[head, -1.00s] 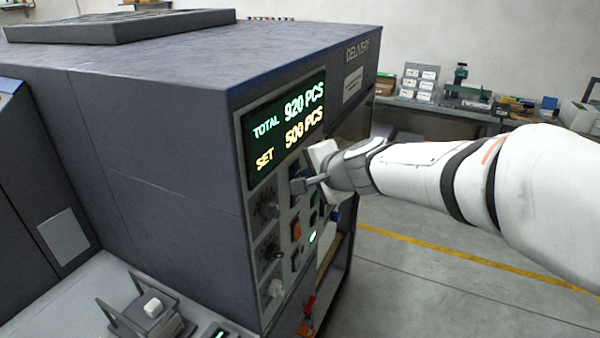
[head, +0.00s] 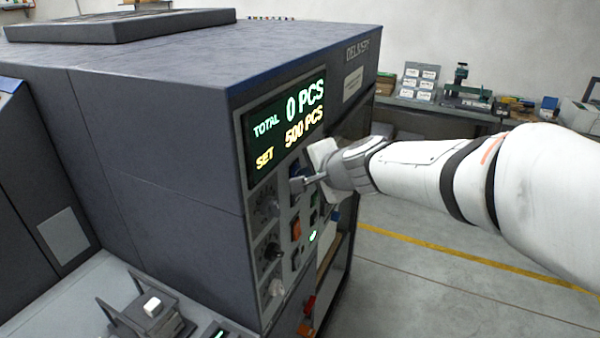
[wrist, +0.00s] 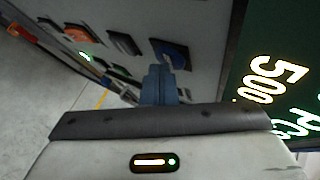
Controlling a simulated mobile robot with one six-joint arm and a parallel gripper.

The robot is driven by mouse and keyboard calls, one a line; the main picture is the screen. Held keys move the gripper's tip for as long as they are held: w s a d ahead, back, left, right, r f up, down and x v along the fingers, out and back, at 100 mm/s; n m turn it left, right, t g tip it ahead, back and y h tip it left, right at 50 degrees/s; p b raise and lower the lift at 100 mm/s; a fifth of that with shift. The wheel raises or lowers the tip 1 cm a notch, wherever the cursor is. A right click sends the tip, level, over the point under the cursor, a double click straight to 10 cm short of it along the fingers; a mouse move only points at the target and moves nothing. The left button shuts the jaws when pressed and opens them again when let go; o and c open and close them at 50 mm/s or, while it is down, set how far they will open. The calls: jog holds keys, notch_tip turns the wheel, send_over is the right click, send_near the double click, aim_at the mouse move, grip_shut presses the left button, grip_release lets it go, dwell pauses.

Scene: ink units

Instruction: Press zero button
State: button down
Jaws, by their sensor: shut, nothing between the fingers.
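The display (head: 285,122) on the grey delivery unit reads TOTAL 0 PCS and SET 500 PCS. Below it is the control panel (head: 283,222). My gripper (head: 302,183) is shut and empty, its fingertips at the upper part of this panel. In the wrist view the fingertips (wrist: 159,80) point at a dark blue button (wrist: 173,50) and partly cover it. Whether they still touch it I cannot tell. No label on this button is readable.
An orange switch (head: 296,227), black knobs (head: 268,206) and a lit green button (head: 312,236) sit close by on the panel. Open floor (head: 430,290) lies to the right, with a workbench (head: 440,110) behind.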

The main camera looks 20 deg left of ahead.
jog(key=shift+d, duration=0.65)
jog(key=shift+d+b, duration=0.1)
jog(key=shift+b, duration=0.2)
jog(key=shift+s+d+b, duration=0.15)
jog(key=shift+d+b, duration=0.3)
jog(key=shift+d, duration=0.75)
jog(key=shift+s+d+b, duration=0.1)
jog(key=shift+d+b, duration=0.35)
jog(key=shift+d, duration=0.75)
jog(key=s+d+f+n+g+h, duration=0.1)
jog(key=s+d+f+n+h, duration=0.1)
jog(key=s+d, duration=0.4)
jog(key=s+d+f+n+g+h, duration=0.1)
jog(key=s+d+f+h, duration=0.3)
jog(key=d, duration=0.9)
jog(key=s+d+f+n+g+h, duration=0.2)
jog(key=s+d+f, duration=0.3)
jog(key=s+d, duration=0.4)
jog(key=shift+s+d+f+n+h, duration=0.15)
jog(key=shift+d+n+h, duration=0.4)
jog(key=shift+n, duration=0.25)
